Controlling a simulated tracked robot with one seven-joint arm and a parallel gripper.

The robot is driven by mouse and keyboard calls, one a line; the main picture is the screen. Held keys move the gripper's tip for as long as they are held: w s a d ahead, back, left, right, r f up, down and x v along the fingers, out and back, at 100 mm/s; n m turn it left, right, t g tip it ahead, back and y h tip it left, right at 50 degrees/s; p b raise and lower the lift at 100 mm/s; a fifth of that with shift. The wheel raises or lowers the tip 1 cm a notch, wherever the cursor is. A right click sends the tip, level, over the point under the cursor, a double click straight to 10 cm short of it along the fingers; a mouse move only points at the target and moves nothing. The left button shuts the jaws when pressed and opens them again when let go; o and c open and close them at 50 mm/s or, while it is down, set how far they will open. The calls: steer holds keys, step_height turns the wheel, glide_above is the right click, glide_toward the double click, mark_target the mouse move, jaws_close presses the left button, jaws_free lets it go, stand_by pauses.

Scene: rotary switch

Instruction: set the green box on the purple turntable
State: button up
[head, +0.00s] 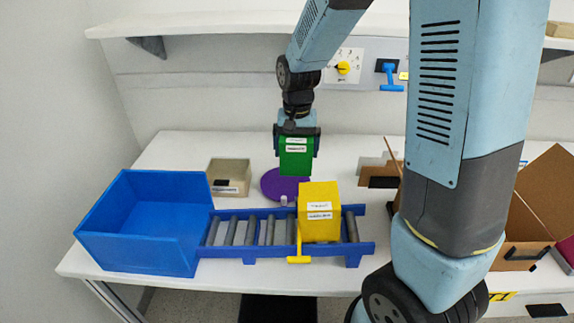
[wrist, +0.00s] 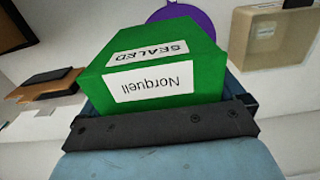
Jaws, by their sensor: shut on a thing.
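The green box (head: 295,160) is held by my gripper (head: 296,152) in the head view, one finger on each side. In the wrist view the green box (wrist: 165,65) fills the middle, with white labels reading "SEALED" and "Norquell". The purple turntable (head: 272,185) lies on the white table behind the conveyor in the head view. The green box appears above it and a little to its right in the picture, apart from it. In the wrist view the purple turntable (wrist: 197,18) shows partly behind the box.
A yellow box (head: 318,215) sits on the blue roller conveyor (head: 228,254), close in front of the turntable. A blue bin (head: 140,235) stands at the left, a beige container (head: 229,178) left of the turntable. Cardboard boxes (head: 525,230) stand at the right. A wall panel has a yellow rotary switch (head: 344,68).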

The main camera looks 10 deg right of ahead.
steer(key=w+f, duration=0.1)
steer(key=f, duration=0.1)
steer(key=w+a+f, duration=0.1)
steer(key=f, duration=0.1)
steer(key=w+a+f, duration=0.1)
steer(key=w, duration=0.1)
steer(key=shift+a+f, duration=0.2)
steer(key=shift+f, duration=1.75)
steer(key=o, duration=0.8)
